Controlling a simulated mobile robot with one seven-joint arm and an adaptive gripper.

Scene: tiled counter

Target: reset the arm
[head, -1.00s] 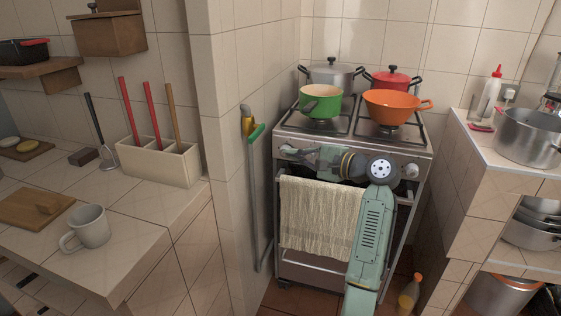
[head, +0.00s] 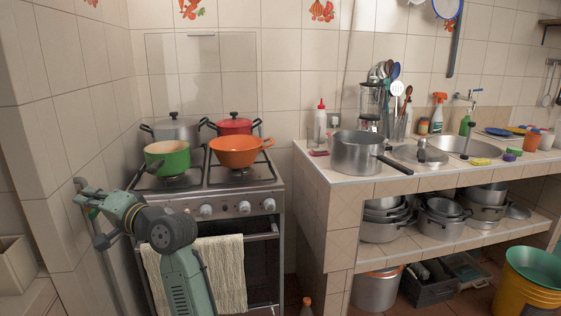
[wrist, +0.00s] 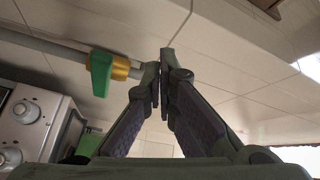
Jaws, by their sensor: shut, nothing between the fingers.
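My gripper (wrist: 162,80) is shut and empty in the wrist view, its two dark fingers meeting at the tips. A yellow valve with a green handle (wrist: 101,73) on a grey pipe shows just left of the fingers, apart from them in the picture. In the head view my green arm rises in front of the stove (head: 262,208) and bends left towards the tiled wall (head: 75,130). The gripper end is small there, and its fingers cannot be made out clearly.
A green pot (head: 167,160) and an orange pan (head: 240,155) stand on the stove. A towel (head: 222,270) hangs on its front rail, partly behind my arm. The counter at right holds a large pot (head: 357,153) and a sink. A bottle (head: 306,307) stands on the floor.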

